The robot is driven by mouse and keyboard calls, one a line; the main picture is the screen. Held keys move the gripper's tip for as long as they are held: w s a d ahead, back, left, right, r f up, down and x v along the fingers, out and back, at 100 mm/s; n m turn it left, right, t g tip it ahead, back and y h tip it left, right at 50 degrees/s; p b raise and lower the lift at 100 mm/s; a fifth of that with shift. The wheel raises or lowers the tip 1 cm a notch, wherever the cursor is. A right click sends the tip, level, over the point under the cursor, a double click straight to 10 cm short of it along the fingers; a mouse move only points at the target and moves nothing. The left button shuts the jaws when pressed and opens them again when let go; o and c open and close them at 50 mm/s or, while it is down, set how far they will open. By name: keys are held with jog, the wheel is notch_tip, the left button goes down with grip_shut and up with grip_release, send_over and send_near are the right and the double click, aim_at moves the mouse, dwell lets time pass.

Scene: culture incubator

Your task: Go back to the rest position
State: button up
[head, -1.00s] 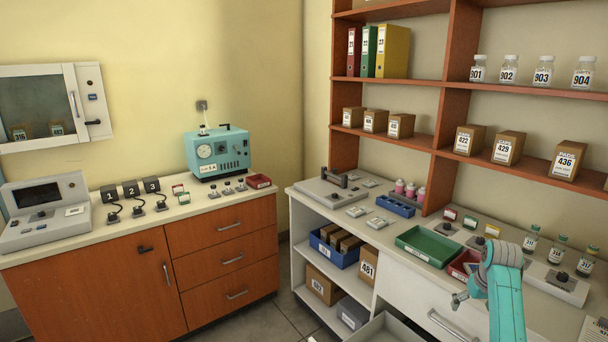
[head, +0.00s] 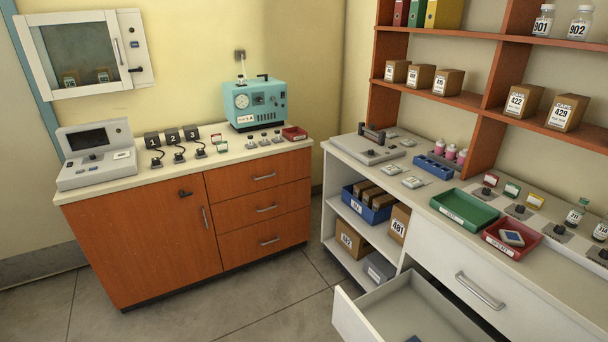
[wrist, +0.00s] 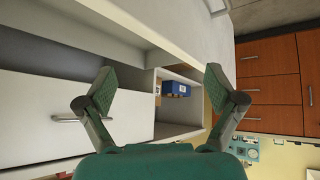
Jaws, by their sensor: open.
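My gripper (wrist: 157,92) shows in the wrist view with its two fingers spread wide and nothing between them. It is out of the head view. A closed white drawer front with a handle (wrist: 66,120) lies at the left of that view.
An open drawer (head: 400,302) juts from the white counter into the floor space. The counter holds a green tray (head: 465,210) and a red tray (head: 511,238) with a small item in it. The floor (head: 225,295) before the orange cabinet (head: 140,245) is clear.

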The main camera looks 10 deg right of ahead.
jog(key=s+a+r+n+t, duration=0.1)
jog(key=s+a+r+t, duration=0.1)
jog(key=s+a, duration=0.6)
jog(key=s+a+r+t, duration=0.15)
jog(key=s+a, duration=0.35)
jog(key=s, duration=0.7)
jog(key=s+a+r+t+y, duration=0.1)
jog(key=s+a+r+t, duration=0.1)
jog(key=s+r, duration=0.5)
jog(key=s+a+r+n+t+y, duration=0.1)
jog(key=s+a+r, duration=0.1)
jog(key=s+r, duration=0.6)
notch_tip(320, 180, up, 6)
jog(key=shift+s+a+f+t+y, duration=0.1)
jog(key=shift+s+a+t+y, duration=0.15)
jog(key=shift+a+t+y, duration=0.1)
